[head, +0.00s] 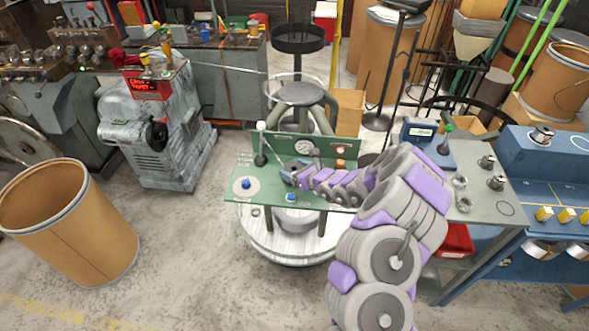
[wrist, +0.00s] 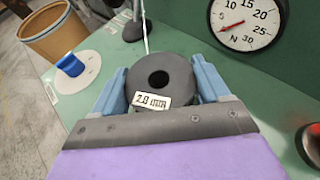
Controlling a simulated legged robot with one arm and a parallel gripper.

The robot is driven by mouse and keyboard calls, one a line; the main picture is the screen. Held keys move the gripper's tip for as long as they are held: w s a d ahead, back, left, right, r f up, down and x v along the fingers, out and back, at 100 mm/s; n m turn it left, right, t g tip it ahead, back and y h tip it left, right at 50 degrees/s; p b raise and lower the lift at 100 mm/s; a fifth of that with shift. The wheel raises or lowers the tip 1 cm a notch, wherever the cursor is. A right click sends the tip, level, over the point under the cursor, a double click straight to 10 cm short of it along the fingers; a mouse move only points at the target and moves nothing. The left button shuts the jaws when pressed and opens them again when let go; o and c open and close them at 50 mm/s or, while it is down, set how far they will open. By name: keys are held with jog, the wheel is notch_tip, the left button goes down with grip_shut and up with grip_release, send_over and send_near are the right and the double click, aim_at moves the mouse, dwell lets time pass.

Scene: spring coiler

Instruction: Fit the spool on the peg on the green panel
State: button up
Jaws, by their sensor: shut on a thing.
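My gripper (head: 291,171) is over the green panel (head: 330,188). In the wrist view its two blue fingers (wrist: 160,78) are shut on the sides of a dark grey spool (wrist: 179,68). The spool has a round hole facing the camera and a white label reading 2.0 mm. A short blue peg (wrist: 70,65) stands on a white disc at the left of the green panel; it also shows in the head view (head: 246,184). The spool is to the right of this peg and apart from it. In the head view my gripper mostly hides the spool.
A dial gauge (wrist: 246,18) is on the upright green back plate. A lever with a white knob (head: 261,126) stands between peg and gauge. A red button (wrist: 311,143) is at the right. A cardboard drum (head: 70,225) stands on the floor at left.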

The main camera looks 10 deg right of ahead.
jog(key=o, duration=1.3)
jog(key=shift+d+f, duration=0.1)
jog(key=shift+d, duration=0.1)
jog(key=shift+o, duration=0.2)
jog(key=p+v, duration=0.3)
jog(key=v, duration=1.4)
jog(key=shift+s, duration=0.15)
jog(key=shift+d, duration=0.1)
